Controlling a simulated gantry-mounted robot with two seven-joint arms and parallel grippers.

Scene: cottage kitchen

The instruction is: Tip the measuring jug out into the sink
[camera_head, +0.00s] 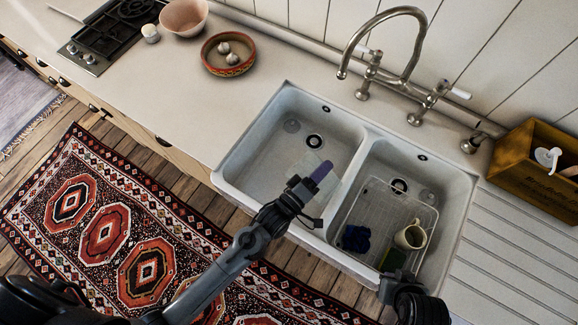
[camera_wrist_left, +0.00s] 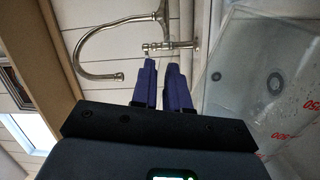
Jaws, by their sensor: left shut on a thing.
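My left gripper (camera_head: 322,172), with purple fingers, is over the left basin of the white double sink (camera_head: 228,168). It is shut, and the clear measuring jug (camera_head: 309,163) shows faintly beside its fingers. In the left wrist view the see-through jug (camera_wrist_left: 236,62), with red markings, fills the right side, beside the gripper fingers (camera_wrist_left: 163,80). The point of contact is hidden, and its tilt and any contents cannot be told.
The right basin holds a wire rack (camera_head: 372,205), a cream mug (camera_head: 411,236), a dark blue cloth (camera_head: 356,238) and a green sponge (camera_head: 393,260). A curved tap (camera_head: 408,62) stands behind the sink. A patterned bowl (camera_head: 227,54) and a wooden box (camera_head: 540,165) flank it.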

